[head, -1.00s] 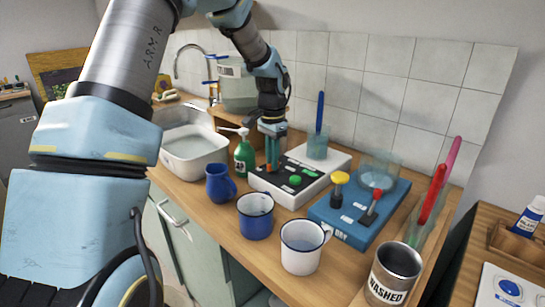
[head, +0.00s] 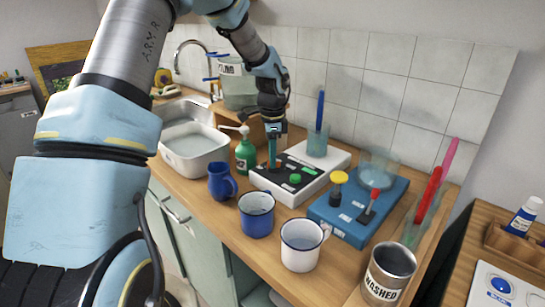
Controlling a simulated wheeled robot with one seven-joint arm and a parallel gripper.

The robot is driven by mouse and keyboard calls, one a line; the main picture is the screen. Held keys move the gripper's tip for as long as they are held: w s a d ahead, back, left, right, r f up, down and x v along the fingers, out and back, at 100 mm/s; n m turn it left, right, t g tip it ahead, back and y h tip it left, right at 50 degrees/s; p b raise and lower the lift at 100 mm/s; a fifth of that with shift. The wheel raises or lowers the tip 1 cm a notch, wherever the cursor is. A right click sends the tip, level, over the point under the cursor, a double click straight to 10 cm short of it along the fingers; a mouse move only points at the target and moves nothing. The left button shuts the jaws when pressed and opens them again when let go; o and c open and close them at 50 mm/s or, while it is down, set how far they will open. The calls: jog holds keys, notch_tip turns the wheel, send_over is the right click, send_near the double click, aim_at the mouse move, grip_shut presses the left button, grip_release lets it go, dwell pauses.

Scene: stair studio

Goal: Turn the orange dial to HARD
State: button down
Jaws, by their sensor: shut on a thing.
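The white control box (head: 292,196) with a black top panel stands on the wooden counter near the tiled wall. My gripper (head: 272,163) points straight down over the panel's left part, its fingers shut on the orange dial, which they mostly hide. Only a small bit of orange shows at the fingertips. A green knob (head: 295,179) and small white labels are on the same panel. The labels are too small to read, so the dial's setting cannot be told.
A green pump bottle (head: 245,155) stands close left of the box. A blue jug (head: 222,183), blue mug (head: 257,222) and white mug (head: 300,252) stand in front. A blue device (head: 347,231) with yellow and red knobs is to the right.

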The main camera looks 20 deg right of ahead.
dwell(0.3)
jog(key=c, duration=0.9)
grip_release()
notch_tip(320, 180, up, 11)
jog(key=b, duration=0.2)
jog(key=shift+f+b, duration=0.1)
jog(key=shift+b, duration=0.2)
